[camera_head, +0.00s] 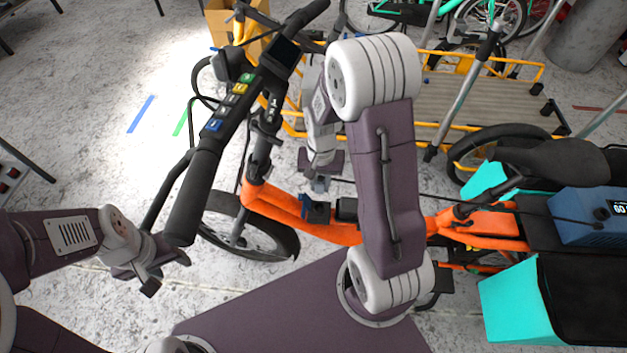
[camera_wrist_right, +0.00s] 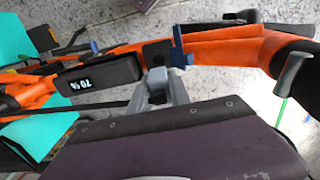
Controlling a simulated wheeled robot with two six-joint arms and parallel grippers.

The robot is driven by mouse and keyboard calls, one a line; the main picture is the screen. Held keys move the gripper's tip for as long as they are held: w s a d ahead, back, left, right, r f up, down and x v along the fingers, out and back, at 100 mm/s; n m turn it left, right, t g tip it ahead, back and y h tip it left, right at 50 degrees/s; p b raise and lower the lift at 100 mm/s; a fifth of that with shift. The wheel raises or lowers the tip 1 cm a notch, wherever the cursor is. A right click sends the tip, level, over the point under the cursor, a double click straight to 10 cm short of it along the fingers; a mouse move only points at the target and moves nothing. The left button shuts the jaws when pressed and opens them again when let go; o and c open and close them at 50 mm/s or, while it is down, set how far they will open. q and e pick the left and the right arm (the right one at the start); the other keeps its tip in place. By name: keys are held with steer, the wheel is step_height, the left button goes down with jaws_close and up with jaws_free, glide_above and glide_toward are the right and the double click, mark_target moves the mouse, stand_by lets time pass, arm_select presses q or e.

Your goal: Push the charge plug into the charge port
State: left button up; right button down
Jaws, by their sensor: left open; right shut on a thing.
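The orange cargo bike's frame carries a black charge port (camera_wrist_right: 157,52) with a blue flap (camera_wrist_right: 181,52) beside it; the blue part (camera_head: 318,210) also shows in the head view. My right gripper (camera_head: 320,166) is shut on the grey charge plug (camera_head: 321,184) just above this spot. In the right wrist view the plug (camera_wrist_right: 157,84) points at the port, very close to it. I cannot tell whether they touch. The fingers partly hide the plug. A thin black cable runs from it toward the bike's rear. My left gripper (camera_head: 152,272) is open and empty at the lower left.
A blue charger box (camera_head: 590,214) with a display sits on the rear rack. The handlebar (camera_head: 215,150) rises left of my right gripper. A black box with a display (camera_wrist_right: 98,75) sits by the frame. A yellow-railed cargo bed (camera_head: 450,100) stands behind.

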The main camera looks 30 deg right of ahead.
steer(key=shift+s+a+r, duration=0.1)
steer(key=shift+s+r, duration=0.15)
steer(key=shift+s, duration=0.05)
steer(key=shift+s+f, duration=0.15)
step_height(320, 180, down, 6)
steer(key=b, duration=0.6)
steer(key=shift+f, duration=0.2)
steer(key=shift+r, duration=0.4)
steer(key=shift+p, duration=0.45)
arm_select(q)
steer(key=f, duration=0.5)
steer(key=shift+s+a, duration=0.15)
steer(key=shift+s, duration=0.2)
steer(key=shift+f+b, duration=1.25)
arm_select(e)
steer(key=shift+f, duration=1.85)
arm_select(q)
steer(key=shift+r, duration=0.1)
arm_select(e)
steer(key=c, duration=1.1)
jaws_free()
steer(key=shift+r, duration=0.1)
